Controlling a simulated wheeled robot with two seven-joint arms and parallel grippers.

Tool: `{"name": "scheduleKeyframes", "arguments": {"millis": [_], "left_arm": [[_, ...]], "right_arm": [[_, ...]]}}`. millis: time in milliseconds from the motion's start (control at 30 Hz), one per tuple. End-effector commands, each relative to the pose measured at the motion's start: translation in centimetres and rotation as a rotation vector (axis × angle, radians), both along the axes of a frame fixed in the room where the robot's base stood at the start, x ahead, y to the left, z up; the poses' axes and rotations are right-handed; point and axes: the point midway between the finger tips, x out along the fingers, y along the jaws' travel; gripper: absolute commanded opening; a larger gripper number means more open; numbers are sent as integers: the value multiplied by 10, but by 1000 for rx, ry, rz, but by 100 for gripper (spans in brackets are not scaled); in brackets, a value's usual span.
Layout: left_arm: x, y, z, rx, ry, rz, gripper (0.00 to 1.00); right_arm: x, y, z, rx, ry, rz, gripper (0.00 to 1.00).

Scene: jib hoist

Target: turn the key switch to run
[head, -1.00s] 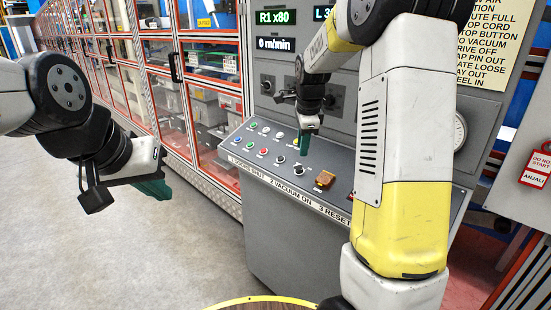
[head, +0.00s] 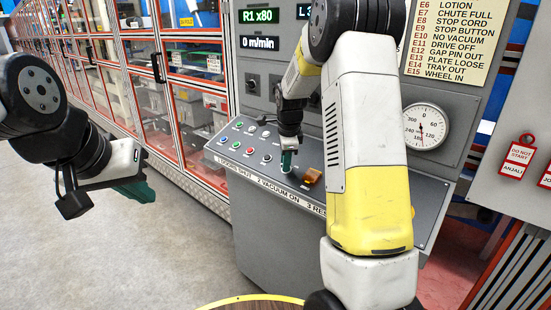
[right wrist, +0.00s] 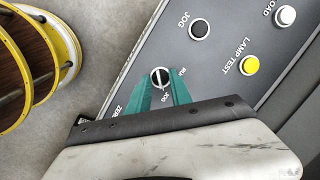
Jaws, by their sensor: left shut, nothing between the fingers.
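The key switch (right wrist: 160,77) is a small round black knob with a pale bar, on the grey sloped panel; RUN, JOG and ZERO labels stand around it in the right wrist view. My right gripper (right wrist: 162,82) points down at it, one teal finger on each side of the knob. The fingers are apart, but I cannot tell whether they press on it. In the head view my right gripper (head: 288,161) is low over the panel and hides the switch. My left gripper (head: 138,191) is shut and empty, in the air left of the panel.
The control panel (head: 330,208) carries several buttons and an orange-brown cover (head: 312,177) just right of my right gripper. In the right wrist view a yellow lamp-test button (right wrist: 249,65) and a black jog button (right wrist: 199,29) are near. Red-framed cabinets (head: 205,130) stand behind left.

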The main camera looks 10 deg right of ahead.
Motion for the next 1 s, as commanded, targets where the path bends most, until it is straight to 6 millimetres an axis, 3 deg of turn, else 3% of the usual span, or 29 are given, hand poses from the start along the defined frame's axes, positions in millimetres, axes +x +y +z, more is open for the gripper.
{"name": "scheduleKeyframes", "arguments": {"millis": [33,100,133,1000], "left_arm": [[0,0,0,0,0,0,0],[0,0,0,0,0,0,0],[0,0,0,0,0,0,0],[0,0,0,0,0,0,0]], "right_arm": [[0,0,0,0,0,0,16],[0,0,0,0,0,0,2],[0,0,0,0,0,0,0],[0,0,1,0,-1,0,0]]}}
